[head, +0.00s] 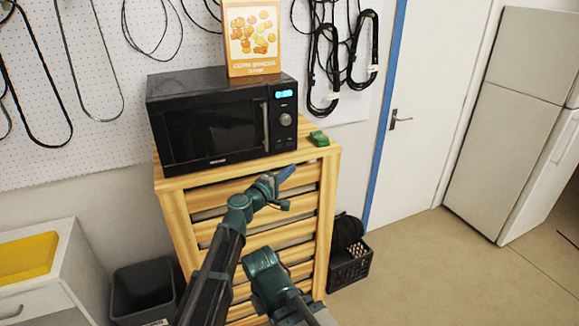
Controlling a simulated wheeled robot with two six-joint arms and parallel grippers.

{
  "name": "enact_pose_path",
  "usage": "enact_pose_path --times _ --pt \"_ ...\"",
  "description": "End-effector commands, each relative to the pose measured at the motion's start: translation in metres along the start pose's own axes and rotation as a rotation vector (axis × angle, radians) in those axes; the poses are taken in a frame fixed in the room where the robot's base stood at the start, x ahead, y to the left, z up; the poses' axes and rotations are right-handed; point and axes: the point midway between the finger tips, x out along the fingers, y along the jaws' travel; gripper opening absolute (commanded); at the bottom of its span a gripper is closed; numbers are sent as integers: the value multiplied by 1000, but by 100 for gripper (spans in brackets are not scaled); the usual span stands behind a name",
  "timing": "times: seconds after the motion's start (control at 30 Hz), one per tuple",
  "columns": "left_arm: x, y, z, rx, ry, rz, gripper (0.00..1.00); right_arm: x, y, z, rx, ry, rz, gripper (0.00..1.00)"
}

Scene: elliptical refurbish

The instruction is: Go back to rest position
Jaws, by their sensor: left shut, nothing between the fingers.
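My left gripper (285,176) is in front of the wooden slatted cabinet (178,214), in the head view, a little below its top edge. Its fingers are shut with nothing between them. My left arm reaches up to it from the bottom of the picture. A dark green joint of my other arm shows low in the middle, but no right gripper is in view.
A black microwave (210,130) stands on the cabinet with an orange box (252,40) on top and a small green item (318,138) beside it. A dark bin (143,290) and black crate (350,266) flank the cabinet. Floor at right is clear.

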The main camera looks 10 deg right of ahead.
Motion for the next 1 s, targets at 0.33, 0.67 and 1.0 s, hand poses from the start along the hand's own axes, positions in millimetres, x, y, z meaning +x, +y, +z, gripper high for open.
enact_pose_path --times 0.33,0.67,1.0 --pt "-88 -67 15 345 -191 -285 0 0 0 0 0 0 0 0" --pt "-272 -185 -5 640 -441 -926 0 0 0 0 0 0 0 0" --pt "-396 -217 -25 663 -527 -1327 0 0 0 0 0 0 0 0"
